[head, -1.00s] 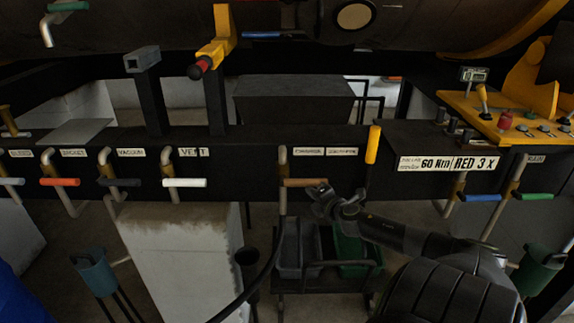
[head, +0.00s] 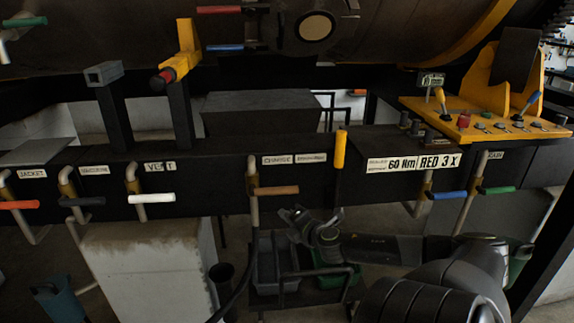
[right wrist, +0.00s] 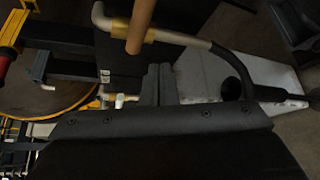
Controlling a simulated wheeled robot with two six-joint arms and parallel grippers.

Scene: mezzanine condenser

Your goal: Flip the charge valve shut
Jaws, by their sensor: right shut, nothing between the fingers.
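The charge valve's brown handle (head: 275,190) sticks out level to the right from its pipe, under the "CHARGE" label (head: 277,160) on the black beam. In the right wrist view the tan handle (right wrist: 141,25) and its brass-fitted pipe (right wrist: 118,24) show at the top. My right gripper (head: 300,215) is shut and empty, just below and right of the handle's free end in the head view, apart from it in the picture. My left gripper is not in view.
A white vent handle (head: 152,198) is to the left. An upright yellow handle (head: 340,149) stands to the right. Blue (head: 447,195) and green (head: 496,190) handles are farther right. A yellow control panel (head: 480,118) is at upper right.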

